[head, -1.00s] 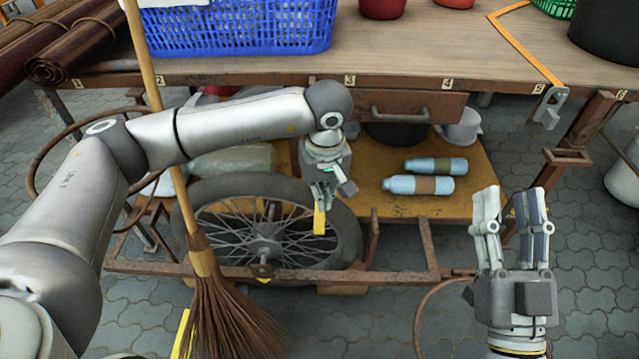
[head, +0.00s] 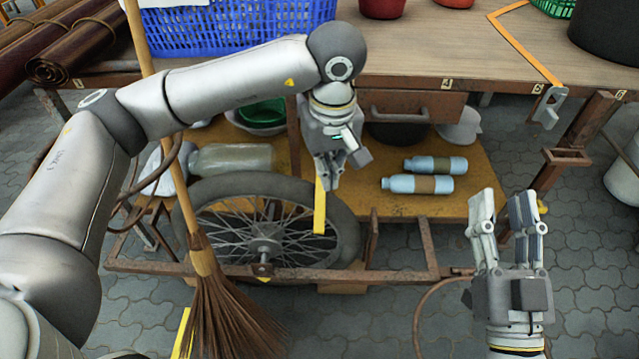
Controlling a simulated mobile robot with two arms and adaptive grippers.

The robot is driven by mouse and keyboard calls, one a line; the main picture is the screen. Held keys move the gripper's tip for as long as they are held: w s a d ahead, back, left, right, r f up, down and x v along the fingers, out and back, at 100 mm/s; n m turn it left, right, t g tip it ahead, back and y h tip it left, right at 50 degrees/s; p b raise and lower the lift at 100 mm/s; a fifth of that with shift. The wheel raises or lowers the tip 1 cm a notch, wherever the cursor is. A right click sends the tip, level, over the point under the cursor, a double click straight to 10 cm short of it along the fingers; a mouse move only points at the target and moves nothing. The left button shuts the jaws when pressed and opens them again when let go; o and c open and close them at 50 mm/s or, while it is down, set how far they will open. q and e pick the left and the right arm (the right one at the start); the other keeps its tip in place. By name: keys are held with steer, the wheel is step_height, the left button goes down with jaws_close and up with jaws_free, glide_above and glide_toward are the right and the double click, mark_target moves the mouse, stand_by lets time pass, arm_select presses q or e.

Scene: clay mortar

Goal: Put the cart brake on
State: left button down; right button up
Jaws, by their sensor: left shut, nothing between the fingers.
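A yellow bar (head: 320,207), which looks like the brake lever, stands upright at the right side of the cart's spoked wheel (head: 262,228) in the head view. My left gripper (head: 328,181) is at the bar's top end, its fingers pointing down. It is shut with nothing held; whether it touches the bar I cannot tell. My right gripper (head: 506,205) is open and empty at the lower right, fingers pointing up, away from the wheel.
A broom (head: 205,265) leans in front of the wheel's left side. A rusty frame bar (head: 400,277) crosses below the wheel. Two blue bottles (head: 400,184) lie on the lower shelf (head: 465,205). Above are a drawer (head: 425,106), the tabletop (head: 430,55) and a blue basket (head: 240,28).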

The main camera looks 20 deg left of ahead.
arm_select(q)
steer(key=shift+s+d+r, duration=0.1)
steer(key=shift+s+r, duration=0.05)
steer(key=shift+r, duration=1.5)
